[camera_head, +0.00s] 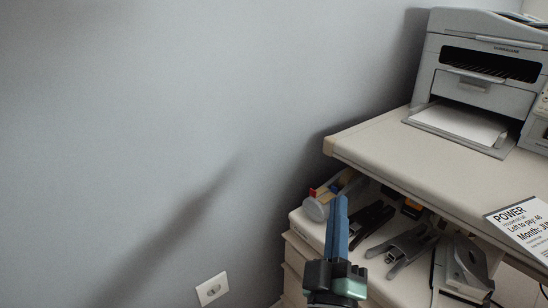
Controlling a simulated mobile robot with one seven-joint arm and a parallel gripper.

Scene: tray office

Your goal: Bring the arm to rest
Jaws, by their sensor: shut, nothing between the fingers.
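My gripper (337,222) shows at the lower middle of the head view, with dark and greenish housing at the bottom edge. Its blue fingers point up in the picture and are together, with nothing between them. In the picture it lies in front of the left part of a cluttered lower shelf top below the desk. I cannot tell how far it is from the shelf. The rest of my arm is out of view.
A grey printer (480,70) stands on the desk (380,150) at the right. Staplers (403,248) and other office items crowd the lower top. The grey wall (150,130) at left is bare except for an outlet (212,289).

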